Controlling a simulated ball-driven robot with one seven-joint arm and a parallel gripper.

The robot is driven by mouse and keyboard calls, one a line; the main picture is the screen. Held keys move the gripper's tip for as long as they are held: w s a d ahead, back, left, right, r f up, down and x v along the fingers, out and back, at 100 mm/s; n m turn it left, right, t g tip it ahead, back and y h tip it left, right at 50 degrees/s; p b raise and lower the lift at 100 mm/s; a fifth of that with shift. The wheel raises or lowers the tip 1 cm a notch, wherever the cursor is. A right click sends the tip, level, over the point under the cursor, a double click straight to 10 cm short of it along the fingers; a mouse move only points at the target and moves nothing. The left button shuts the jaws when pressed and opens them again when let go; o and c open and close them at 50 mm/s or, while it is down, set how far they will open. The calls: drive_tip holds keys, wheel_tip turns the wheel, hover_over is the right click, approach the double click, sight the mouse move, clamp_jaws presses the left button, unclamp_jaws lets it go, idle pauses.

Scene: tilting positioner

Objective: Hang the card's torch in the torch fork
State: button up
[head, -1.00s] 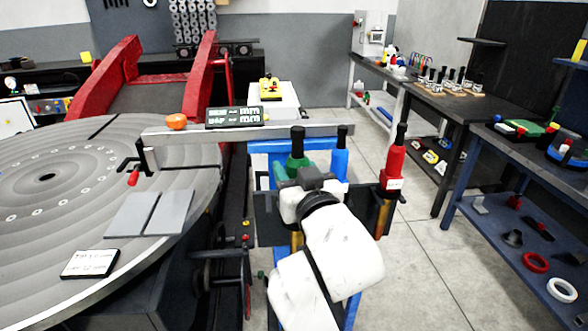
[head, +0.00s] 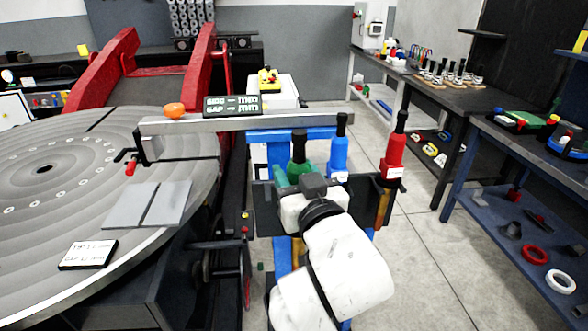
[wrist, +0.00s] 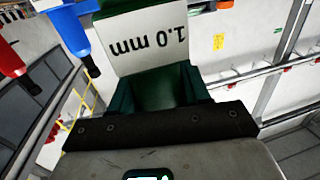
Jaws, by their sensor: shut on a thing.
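My gripper (head: 305,183) is shut on a green torch (head: 296,166) with a black top. In the wrist view the green torch body (wrist: 160,90) fills the jaws, with a white label (wrist: 140,42) reading "1.0 mm" upside down. A blue torch (head: 338,158) and a red torch (head: 393,160) stand upright to the right in a dark rack (head: 378,186). The card (head: 88,255) lies on the round table; its small writing is hard to read. A black hook-like piece (head: 124,155) sits near the beam's left end; I cannot tell whether it is the torch fork.
A long grey beam (head: 240,122) crosses behind the torches, bearing a dark display (head: 232,104) and an orange knob. The round grey table (head: 50,200) with two plates fills the left. Benches (head: 520,150) line the right, with clear floor (head: 430,250) between.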

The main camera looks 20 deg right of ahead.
drive_tip(key=s+a, duration=0.2)
drive_tip(key=s, duration=0.5)
drive_tip(key=shift+s+a+r, duration=0.15)
drive_tip(key=shift+s+a, duration=0.1)
drive_tip(key=shift+s, duration=0.1)
idle(0.4)
drive_tip(key=shift+w, duration=0.1)
